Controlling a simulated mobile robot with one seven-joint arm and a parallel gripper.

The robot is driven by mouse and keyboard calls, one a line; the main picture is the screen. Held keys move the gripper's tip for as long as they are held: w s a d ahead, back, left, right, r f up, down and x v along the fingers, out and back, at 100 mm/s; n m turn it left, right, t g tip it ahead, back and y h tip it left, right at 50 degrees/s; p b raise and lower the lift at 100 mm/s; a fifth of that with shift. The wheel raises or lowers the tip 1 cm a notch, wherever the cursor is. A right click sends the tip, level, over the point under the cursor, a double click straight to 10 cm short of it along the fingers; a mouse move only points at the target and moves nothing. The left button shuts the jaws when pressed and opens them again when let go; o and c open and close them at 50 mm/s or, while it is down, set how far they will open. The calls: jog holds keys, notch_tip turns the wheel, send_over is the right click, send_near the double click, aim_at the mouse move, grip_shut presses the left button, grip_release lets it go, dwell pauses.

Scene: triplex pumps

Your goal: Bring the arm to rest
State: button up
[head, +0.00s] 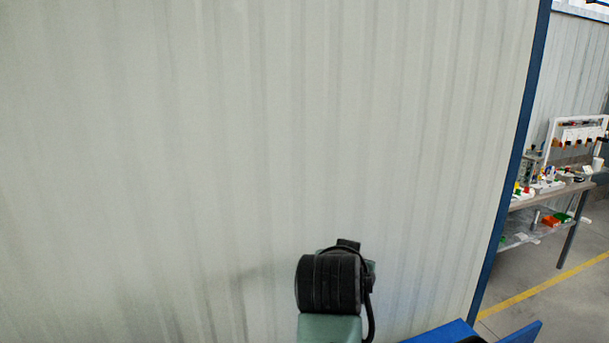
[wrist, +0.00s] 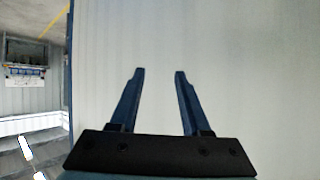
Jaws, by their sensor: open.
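My gripper (wrist: 160,72) shows in the wrist view with its two blue fingers apart. It is open, and nothing is between the fingers. The fingers point toward a pale ribbed wall panel; I cannot tell how far off the panel is. In the head view a black and green joint of my arm (head: 330,283) stands at the bottom, right of centre, in front of the same panel.
The pale ribbed wall (head: 250,130) fills most of the head view and ends at a blue edge post (head: 513,170). Beyond it at right stand a workbench (head: 555,190) with small items and open floor with a yellow line (head: 550,290).

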jog(key=s+a+r+n+t+y, duration=0.3)
jog(key=s+a+r+n+t, duration=0.15)
jog(key=s+a+r, duration=0.4)
jog(key=s+d+r+t+b, duration=0.1)
jog(key=s+r+t+b, duration=0.5)
jog(key=s+r+t, duration=0.5)
jog(key=s+r, duration=0.4)
jog(key=r, duration=0.4)
jog(key=shift+s+r+b, duration=0.3)
jog(key=shift+s, duration=0.1)
